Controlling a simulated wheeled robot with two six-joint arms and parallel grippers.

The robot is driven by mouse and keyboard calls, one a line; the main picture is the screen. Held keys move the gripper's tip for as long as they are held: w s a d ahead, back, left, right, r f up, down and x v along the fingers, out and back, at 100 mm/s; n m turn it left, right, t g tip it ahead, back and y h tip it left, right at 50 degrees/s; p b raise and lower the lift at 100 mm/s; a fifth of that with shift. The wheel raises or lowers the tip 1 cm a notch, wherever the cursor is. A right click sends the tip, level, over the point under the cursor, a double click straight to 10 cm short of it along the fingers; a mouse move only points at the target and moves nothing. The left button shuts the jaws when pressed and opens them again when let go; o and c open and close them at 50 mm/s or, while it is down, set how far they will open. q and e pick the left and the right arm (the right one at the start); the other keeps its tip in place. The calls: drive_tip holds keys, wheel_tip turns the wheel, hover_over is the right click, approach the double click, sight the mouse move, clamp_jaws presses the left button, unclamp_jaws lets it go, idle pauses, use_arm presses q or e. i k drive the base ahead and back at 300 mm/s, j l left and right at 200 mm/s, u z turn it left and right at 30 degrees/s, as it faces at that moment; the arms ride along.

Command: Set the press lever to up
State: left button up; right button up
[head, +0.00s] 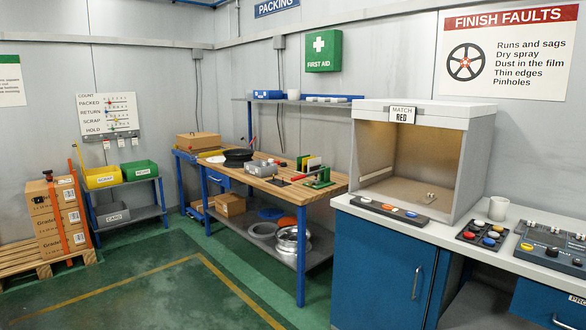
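A small green device with a red part (318,178), perhaps the press, stands near the front right corner of the wooden-topped workbench (222,174). It is too small to tell which part is its lever or how that lever is set. Neither of my grippers is in view.
A light booth (474,112) labelled MATCH RED stands on the blue cabinet (380,265) at the right. Button panels and a white mug (498,208) sit on its counter. Boxes on a pallet (28,262) stand far left. The green floor (150,290) in front is clear.

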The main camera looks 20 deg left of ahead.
sight(315, 173)
drive_tip(key=i+j+u, duration=0.15)
drive_tip(key=i+u, duration=0.15)
drive_tip(key=i, duration=0.85)
drive_tip(key=i+u, duration=0.3)
drive_tip(key=i, duration=0.8)
